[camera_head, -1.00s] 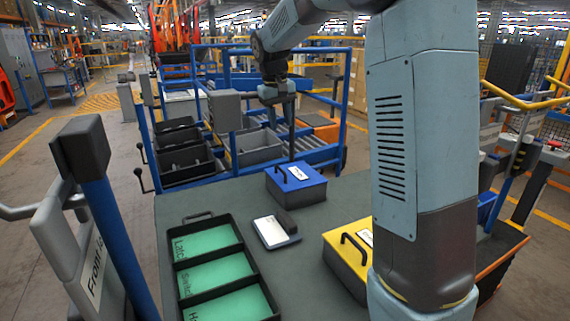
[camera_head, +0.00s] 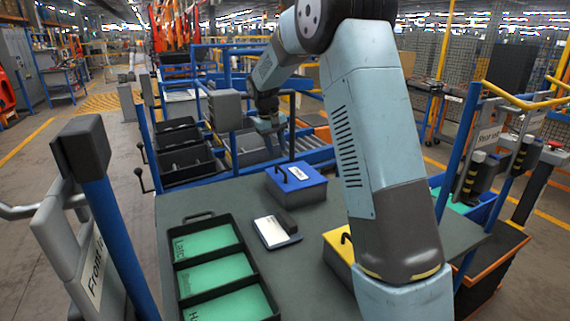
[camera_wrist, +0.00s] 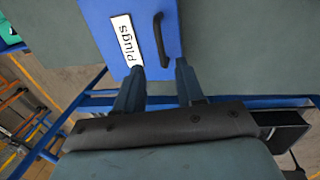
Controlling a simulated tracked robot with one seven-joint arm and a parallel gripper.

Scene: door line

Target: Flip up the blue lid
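The blue lid (camera_head: 300,188) tops a box at the back of the grey table, lying flat and closed. It has a black handle toward its left and a white label. In the wrist view the blue lid (camera_wrist: 100,22) shows its label reading "Plugs" and the black handle (camera_wrist: 160,42). My gripper (camera_wrist: 160,75) is open and empty. Its two fingers point toward the lid, with the handle lying between their lines, apart from the tips. In the head view my gripper (camera_head: 270,128) hangs behind the box, small and partly unclear.
A yellow-lidded box (camera_head: 338,246) stands at the front right, partly behind my arm. A black tray with green compartments (camera_head: 215,271) lies at left. A dark device with a white card (camera_head: 271,232) lies between. Blue rails and grey bins (camera_head: 255,148) stand behind the table.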

